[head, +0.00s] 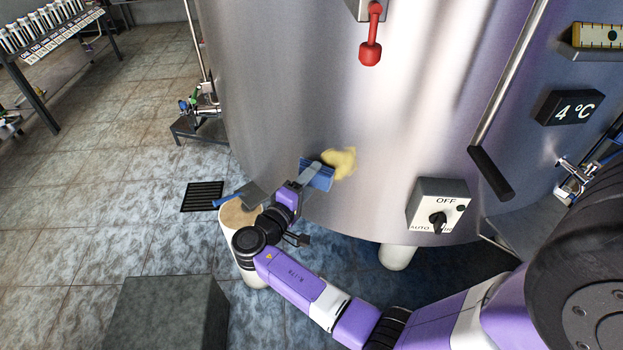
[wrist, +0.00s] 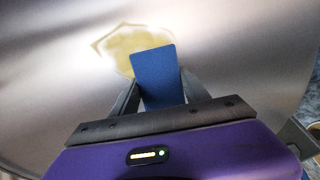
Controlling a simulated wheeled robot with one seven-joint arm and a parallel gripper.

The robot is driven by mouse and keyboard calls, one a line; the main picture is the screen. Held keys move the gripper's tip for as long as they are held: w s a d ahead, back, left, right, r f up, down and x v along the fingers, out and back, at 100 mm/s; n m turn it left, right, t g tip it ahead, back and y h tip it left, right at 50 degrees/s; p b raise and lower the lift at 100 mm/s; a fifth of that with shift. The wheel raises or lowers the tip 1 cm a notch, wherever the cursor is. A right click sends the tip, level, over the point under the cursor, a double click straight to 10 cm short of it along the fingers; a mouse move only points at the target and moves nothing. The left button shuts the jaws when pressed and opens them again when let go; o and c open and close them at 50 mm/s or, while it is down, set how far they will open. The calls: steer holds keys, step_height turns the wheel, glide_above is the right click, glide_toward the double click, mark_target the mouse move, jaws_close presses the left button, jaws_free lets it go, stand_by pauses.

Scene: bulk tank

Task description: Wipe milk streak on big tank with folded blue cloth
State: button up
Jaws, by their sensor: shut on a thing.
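The big tank (head: 290,110) is a large shiny steel cylinder that fills the middle of the head view. A yellowish milk streak (head: 341,161) is on its lower wall; it also shows in the wrist view (wrist: 125,42). My gripper (head: 308,175) is shut on the folded blue cloth (head: 318,178), which stands out between the fingers in the wrist view (wrist: 158,75). The cloth is at the left edge of the streak in the head view and overlaps its lower right part in the wrist view. I cannot tell whether the cloth touches the wall.
A red-handled valve (head: 370,45) is above the streak. A grey block (head: 165,312) stands on the tiled floor.

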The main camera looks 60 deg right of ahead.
mark_target(329, 168)
steer(key=shift+d+b, duration=0.35)
steer(key=shift+d, duration=1.25)
stand_by(0.3)
steer(key=shift+s+d+p, duration=0.15)
steer(key=shift+s+p, duration=0.7)
steer(key=shift+s, duration=1.85)
steer(key=shift+s+d+p, duration=0.1)
steer(key=shift+s+p, duration=0.75)
steer(key=shift+s, duration=1.85)
steer(key=shift+w+a+r+p, duration=0.1)
steer(key=shift+a+r+p, duration=0.05)
steer(key=shift+r+p, duration=0.95)
steer(key=shift+w+b, duration=1.05)
steer(key=shift+w, duration=0.6)
steer(key=shift+w+b, duration=1)
steer(key=shift+w, duration=1.05)
steer(key=shift+w+a+b, duration=0.1)
steer(key=shift+w+b, duration=0.8)
steer(key=shift+w, duration=0.8)
steer(key=shift+r+p, duration=0.95)
steer(key=shift+r, duration=0.3)
steer(key=shift+s+d+p, duration=0.2)
steer(key=shift+s+p, duration=0.4)
steer(key=shift+s, duration=1.35)
steer(key=shift+s+d+p, duration=0.15)
steer(key=shift+s+p, duration=0.45)
steer(key=shift+s, duration=1.35)
